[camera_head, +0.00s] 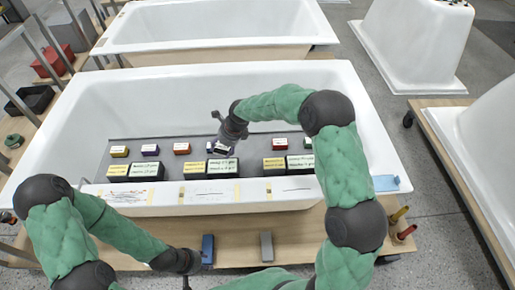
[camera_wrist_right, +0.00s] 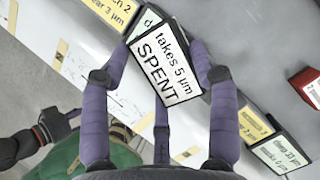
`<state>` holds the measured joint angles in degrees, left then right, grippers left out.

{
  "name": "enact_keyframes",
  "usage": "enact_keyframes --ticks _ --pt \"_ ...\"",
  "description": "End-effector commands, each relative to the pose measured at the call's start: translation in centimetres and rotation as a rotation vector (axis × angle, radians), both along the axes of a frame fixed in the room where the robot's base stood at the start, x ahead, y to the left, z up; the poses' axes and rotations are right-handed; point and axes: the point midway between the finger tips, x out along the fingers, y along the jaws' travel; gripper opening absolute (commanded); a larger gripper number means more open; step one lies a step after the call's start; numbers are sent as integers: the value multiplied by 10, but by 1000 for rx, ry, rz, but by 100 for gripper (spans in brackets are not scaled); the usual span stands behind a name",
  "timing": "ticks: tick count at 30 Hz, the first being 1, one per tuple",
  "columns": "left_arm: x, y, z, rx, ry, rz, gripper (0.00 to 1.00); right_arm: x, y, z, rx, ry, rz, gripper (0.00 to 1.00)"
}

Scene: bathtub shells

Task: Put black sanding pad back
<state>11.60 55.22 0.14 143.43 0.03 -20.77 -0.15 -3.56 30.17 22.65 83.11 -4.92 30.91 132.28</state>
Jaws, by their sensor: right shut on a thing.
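My right gripper (camera_head: 220,143) reaches down over the front of the bathtub (camera_head: 85,105). In the right wrist view its purple fingers are shut on a dark-edged pad (camera_wrist_right: 166,62), the black sanding pad, whose white label reads "takes 5 µm SPENT". In the head view the pad's white label (camera_head: 217,149) shows small under the gripper. The pad is tilted in the wrist view and covers part of a pale green label (camera_wrist_right: 147,21) behind it. My left gripper (camera_head: 187,283) is low, near the bottom edge, mostly cut off; its fingers cannot be made out.
Larger labelled black blocks (camera_head: 146,170) stand nearer the front rim. A blue block (camera_head: 207,249) and a grey block (camera_head: 266,246) lie on the wooden board in front.

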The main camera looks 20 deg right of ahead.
Motion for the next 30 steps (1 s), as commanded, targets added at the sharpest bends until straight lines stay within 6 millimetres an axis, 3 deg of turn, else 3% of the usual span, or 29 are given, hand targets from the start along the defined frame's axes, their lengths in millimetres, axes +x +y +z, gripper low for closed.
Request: enact_keyframes --ticks 5,19,24,30 --pt "0 0 -2 0 -1 0 40 5 -3 -2 -1 -1 -28 30" --pt "0 0 -30 0 0 0 40 57 -78 -48 0 1 -30 30" --pt "0 0 -40 0 0 0 40 69 -96 -76 0 2 -30 30" --pt "0 0 -45 0 0 0 40 77 -107 -89 -1 -1 -29 30"
